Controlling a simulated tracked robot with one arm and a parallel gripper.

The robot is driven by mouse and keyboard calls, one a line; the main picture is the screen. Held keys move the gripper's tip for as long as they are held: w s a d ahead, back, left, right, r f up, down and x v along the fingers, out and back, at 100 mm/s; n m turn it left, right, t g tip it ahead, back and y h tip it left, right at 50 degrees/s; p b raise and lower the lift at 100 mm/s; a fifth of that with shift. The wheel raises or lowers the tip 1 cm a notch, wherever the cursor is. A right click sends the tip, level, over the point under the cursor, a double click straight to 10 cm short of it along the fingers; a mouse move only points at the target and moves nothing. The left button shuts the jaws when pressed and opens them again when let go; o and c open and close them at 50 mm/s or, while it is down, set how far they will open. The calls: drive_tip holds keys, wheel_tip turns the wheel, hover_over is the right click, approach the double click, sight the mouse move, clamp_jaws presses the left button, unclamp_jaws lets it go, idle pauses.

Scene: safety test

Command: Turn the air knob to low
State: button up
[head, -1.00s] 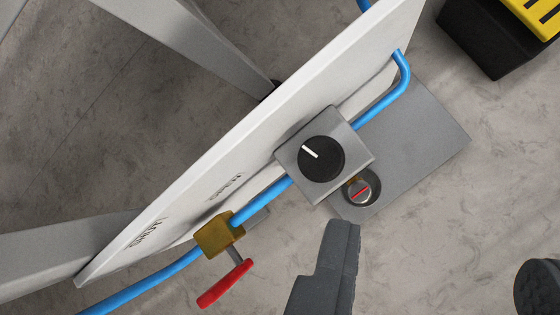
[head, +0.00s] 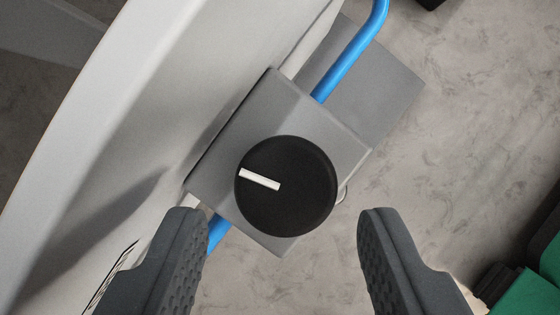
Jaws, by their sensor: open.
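The air knob (head: 290,200) is a round black dial with a white pointer line. It sits on a grey box (head: 270,105) mounted on the white panel. The pointer runs from near the dial's middle toward its left edge, slightly upward. My gripper (head: 278,225) is open and empty. One finger is at the lower left and the other at the lower right, with the knob between and just above the fingertips in the picture. Neither finger visibly touches the knob. No low marking is readable in this view.
The white panel (head: 150,110) fills the left side, close to my left finger. A blue pipe (head: 350,55) runs behind the grey box. A grey plate (head: 370,90) lies beyond it. Green and black objects (head: 530,290) are at the lower right. Bare floor shows at right.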

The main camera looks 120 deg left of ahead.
sight(285, 195)
drive_tip(key=shift+b+x, duration=0.35)
drive_tip(key=shift+x, duration=1.2)
drive_tip(key=shift+d, duration=0.1)
drive_tip(key=c, duration=0.7)
drive_tip(key=shift+r, duration=0.1)
